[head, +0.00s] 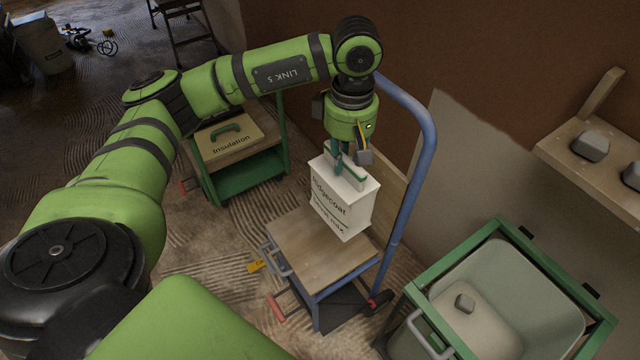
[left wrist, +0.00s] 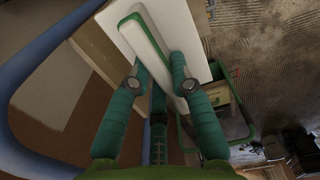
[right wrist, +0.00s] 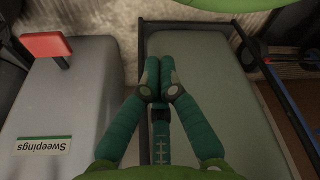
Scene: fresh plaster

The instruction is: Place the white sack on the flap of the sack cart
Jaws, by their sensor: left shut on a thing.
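The white sack (head: 343,203), a boxy block with dark print, hangs upright from my left gripper (head: 346,160). The gripper's green fingers are shut on the bar on its top; the left wrist view shows the fingertips (left wrist: 155,82) on either side of this white and green bar (left wrist: 150,45). The sack cart has a blue tubular frame (head: 412,190) and a wooden flap (head: 308,250). The sack is over the flap's back right part; I cannot tell whether its base touches. My right gripper shows only in the right wrist view (right wrist: 161,75), fingertips together and empty.
A green cart with an Insulation box (head: 228,140) stands behind left. A green-framed tub (head: 505,290) holding a grey lump stands right of the sack cart. A wooden shelf (head: 590,170) juts from the wall. A Sweepings bin (right wrist: 75,100) shows in the right wrist view.

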